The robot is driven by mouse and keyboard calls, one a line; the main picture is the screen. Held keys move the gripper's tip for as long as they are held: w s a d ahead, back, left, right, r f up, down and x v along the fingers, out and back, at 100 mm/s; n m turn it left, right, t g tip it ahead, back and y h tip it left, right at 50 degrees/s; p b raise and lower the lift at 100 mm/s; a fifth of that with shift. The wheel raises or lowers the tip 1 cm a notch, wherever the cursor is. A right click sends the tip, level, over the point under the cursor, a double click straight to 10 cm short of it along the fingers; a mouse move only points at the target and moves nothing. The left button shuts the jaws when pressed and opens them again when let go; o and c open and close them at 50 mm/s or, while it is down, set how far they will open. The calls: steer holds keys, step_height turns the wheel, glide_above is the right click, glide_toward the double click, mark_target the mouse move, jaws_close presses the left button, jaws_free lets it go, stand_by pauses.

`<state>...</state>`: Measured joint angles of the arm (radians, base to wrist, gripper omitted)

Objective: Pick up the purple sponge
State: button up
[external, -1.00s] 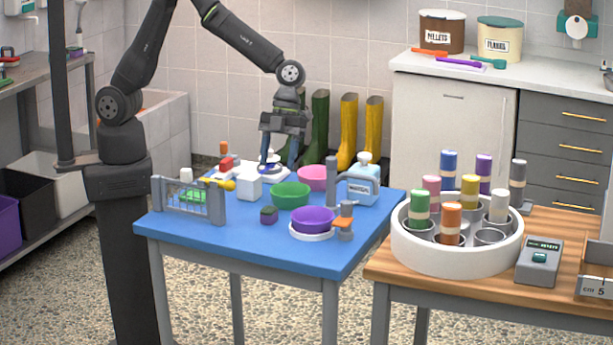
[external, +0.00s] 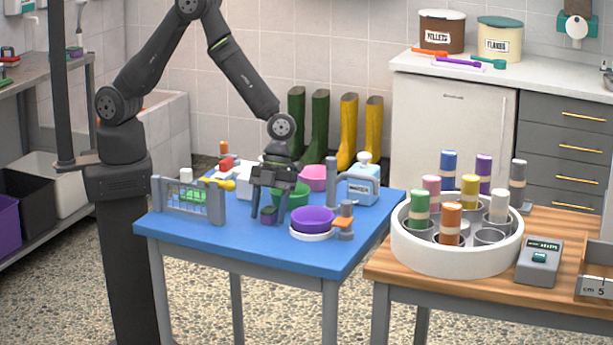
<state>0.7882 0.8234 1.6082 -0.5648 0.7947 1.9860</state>
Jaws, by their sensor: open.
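The purple sponge (external: 268,217) is a small block with a dark upper part, lying on the blue table (external: 245,247) in front of the green bowl. My gripper (external: 268,214) is open and points down at the sponge. Its fingers are low over the table, one on each side of the sponge in the picture. I cannot tell whether either finger touches it. The fingers and palm hide part of the sponge.
A green bowl (external: 294,193) stands just behind my gripper. A purple bowl (external: 312,217) on a white base is to the right. The table's front is clear.

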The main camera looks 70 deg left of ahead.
mark_target(269, 209)
steer(key=c, duration=1.1)
steer(key=shift+o, duration=0.2)
step_height(269, 209, up, 10)
